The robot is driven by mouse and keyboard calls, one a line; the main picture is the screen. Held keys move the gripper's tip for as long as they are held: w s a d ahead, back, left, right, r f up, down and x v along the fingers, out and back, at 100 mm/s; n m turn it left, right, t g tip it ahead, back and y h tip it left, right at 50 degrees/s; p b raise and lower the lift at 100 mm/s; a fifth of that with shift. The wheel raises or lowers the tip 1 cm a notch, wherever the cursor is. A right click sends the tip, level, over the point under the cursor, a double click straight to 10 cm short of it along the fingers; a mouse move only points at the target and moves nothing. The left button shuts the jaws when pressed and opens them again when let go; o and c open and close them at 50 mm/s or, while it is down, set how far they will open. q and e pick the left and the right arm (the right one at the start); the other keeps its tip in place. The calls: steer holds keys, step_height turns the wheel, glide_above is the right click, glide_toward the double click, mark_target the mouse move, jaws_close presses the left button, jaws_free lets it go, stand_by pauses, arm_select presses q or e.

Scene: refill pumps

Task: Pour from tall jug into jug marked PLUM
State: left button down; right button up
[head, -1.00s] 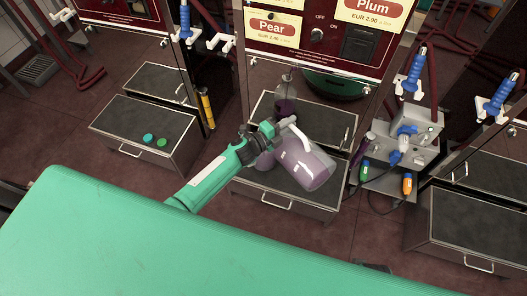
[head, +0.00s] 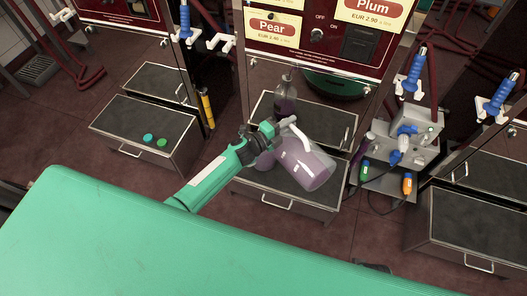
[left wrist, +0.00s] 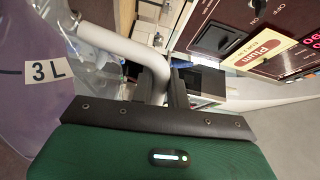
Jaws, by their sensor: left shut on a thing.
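My left gripper (head: 268,131) is shut on the white handle of a clear jug (head: 310,168) with pale purple contents. The jug is tilted, over the dark shelf of the middle machine. In the left wrist view the jug (left wrist: 25,105) fills the left side, with a "3 L" label, and its pale handle (left wrist: 120,45) runs into my jaws. A clear vessel with dark purple liquid (head: 285,104) stands behind, near the machine front. A pale purple rounded form (head: 265,160) shows partly behind my gripper. I cannot read PLUM on any jug. My right gripper is not in view.
A green surface (head: 180,245) fills the foreground. A Plum price sign (head: 375,10) and a Pear sign (head: 271,27) are on the machine. A grey pump unit (head: 415,125) with blue nozzles stands at right. Two coloured discs (head: 155,140) lie on the left drawer box.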

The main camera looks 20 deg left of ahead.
arm_select(q)
steer(key=shift+r, duration=0.15)
stand_by(0.3)
steer(key=shift+s+d+f+m+b, duration=0.15)
steer(key=shift+d+f+m+b, duration=0.15)
steer(key=shift+f+b, duration=0.2)
steer(key=shift+s+d+f, duration=0.15)
steer(key=shift+d, duration=0.05)
steer(key=shift+m, duration=0.3)
